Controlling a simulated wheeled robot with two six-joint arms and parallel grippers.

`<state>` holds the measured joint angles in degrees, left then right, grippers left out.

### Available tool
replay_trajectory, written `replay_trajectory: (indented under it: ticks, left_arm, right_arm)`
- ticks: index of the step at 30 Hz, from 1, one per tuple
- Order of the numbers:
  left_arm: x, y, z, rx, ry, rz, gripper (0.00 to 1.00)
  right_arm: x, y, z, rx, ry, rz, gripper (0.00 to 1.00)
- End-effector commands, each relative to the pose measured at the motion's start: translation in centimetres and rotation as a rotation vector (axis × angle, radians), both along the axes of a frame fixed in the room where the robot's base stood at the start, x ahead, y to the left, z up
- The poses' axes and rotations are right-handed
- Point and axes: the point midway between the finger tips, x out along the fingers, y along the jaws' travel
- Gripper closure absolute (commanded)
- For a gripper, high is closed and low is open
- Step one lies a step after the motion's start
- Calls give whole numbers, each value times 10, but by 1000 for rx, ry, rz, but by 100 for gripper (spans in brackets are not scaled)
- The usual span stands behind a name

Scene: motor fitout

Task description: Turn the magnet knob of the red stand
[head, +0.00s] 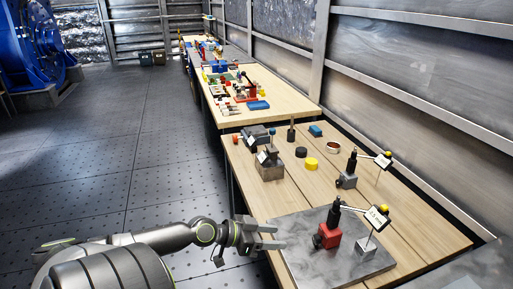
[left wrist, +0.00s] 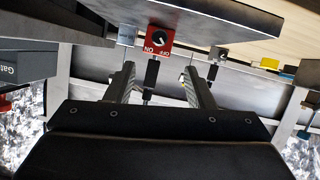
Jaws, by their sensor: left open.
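The red stand (head: 327,237) is a red block on a grey slab (head: 292,228) at the near end of the bench, with a black post rising from it. Its black magnet knob (left wrist: 160,38) faces the left wrist camera, with a pale pointer line and the words ON and OFF on the red face; that view looks upside down. My left gripper (head: 280,236) is open and empty, left of the stand and apart from it. In the left wrist view, its fingers (left wrist: 160,88) are spread with the red block beyond them.
A dial gauge with a label (head: 377,217) extends right of the red stand over a small grey block. Behind are a second dial stand (head: 346,181), a yellow cylinder (head: 311,164) and a dark block (head: 270,170). The slab's left part is clear.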

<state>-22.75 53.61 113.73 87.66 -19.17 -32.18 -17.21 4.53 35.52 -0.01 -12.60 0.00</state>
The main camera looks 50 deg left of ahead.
Motion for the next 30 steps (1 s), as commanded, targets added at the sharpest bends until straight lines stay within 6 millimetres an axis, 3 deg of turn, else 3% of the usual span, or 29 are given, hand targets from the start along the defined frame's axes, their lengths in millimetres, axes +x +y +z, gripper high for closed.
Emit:
replay_trajectory:
  ticks: [5,13,30]
  left_arm:
    - [-17,7,4,3,7,-2,51]
    - [-29,12,14,-5,4,-4,51]
    - [-39,19,18,0,0,1,51]
  right_arm:
    - [0,-2,-9,-2,0,1,64]
    - [0,-2,6,-2,-1,1,64]
    - [1,-2,13,-2,-1,1,64]
